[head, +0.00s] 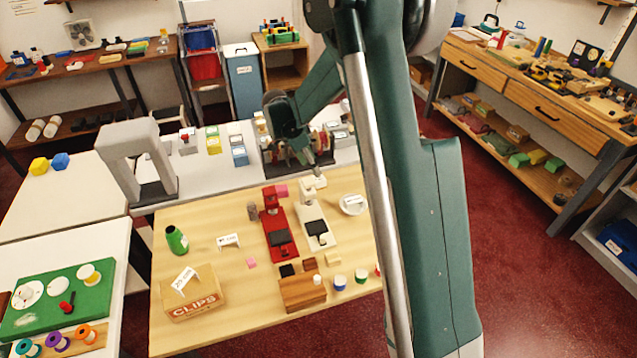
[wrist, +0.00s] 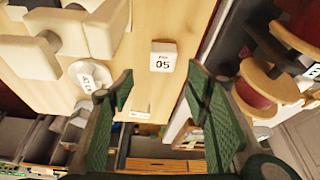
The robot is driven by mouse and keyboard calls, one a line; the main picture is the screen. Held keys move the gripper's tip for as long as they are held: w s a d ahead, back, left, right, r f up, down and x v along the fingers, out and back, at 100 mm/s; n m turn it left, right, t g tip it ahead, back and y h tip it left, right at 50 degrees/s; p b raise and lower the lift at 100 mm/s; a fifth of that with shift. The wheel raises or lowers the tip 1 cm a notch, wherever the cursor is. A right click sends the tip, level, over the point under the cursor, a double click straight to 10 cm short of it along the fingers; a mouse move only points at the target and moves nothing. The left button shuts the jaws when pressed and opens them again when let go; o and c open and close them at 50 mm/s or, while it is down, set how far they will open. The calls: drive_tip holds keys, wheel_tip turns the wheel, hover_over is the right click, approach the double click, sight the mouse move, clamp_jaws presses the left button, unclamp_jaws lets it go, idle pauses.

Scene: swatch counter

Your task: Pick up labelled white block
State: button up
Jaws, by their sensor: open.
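The labelled white block (wrist: 163,57) rests on the pale wooden table top (wrist: 135,65) in the wrist view. Its upper face carries small dark print and "05". My gripper (wrist: 160,88) is open, with its two green fingers apart and nothing between them. In the picture, the block appears just above the gap between the fingertips, and no finger touches it. I cannot make out the block in the head view, where my arm covers part of the table. There my gripper is partly seen over the table's far side.
A white dish (head: 353,204) with a labelled tag stands close to the block, beside a white press (head: 318,232). A red press (head: 278,225), a green bottle (head: 176,240) and a clips box (head: 193,294) share the table. A grey arch (head: 137,155) stands at the back left.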

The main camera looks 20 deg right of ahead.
sight(318, 178)
drive_tip(key=shift+w+f+m, duration=0.15)
drive_tip(key=shift+w+f, duration=0.1)
drive_tip(key=shift+f, duration=0.3)
drive_tip(key=shift+w+f+m, duration=0.15)
drive_tip(key=shift+w+f, duration=0.1)
drive_tip(key=shift+f, duration=0.25)
drive_tip(key=shift+d, duration=0.1)
drive_tip(key=shift+x, duration=1.25)
drive_tip(key=shift+f, duration=0.1)
drive_tip(key=shift+b+x, duration=0.55)
drive_tip(key=shift+x, duration=2)
drive_tip(key=shift+s+d, duration=0.15)
drive_tip(key=shift+s, duration=0.05)
drive_tip(key=shift+c, duration=0.4)
drive_tip(key=c, duration=0.8)
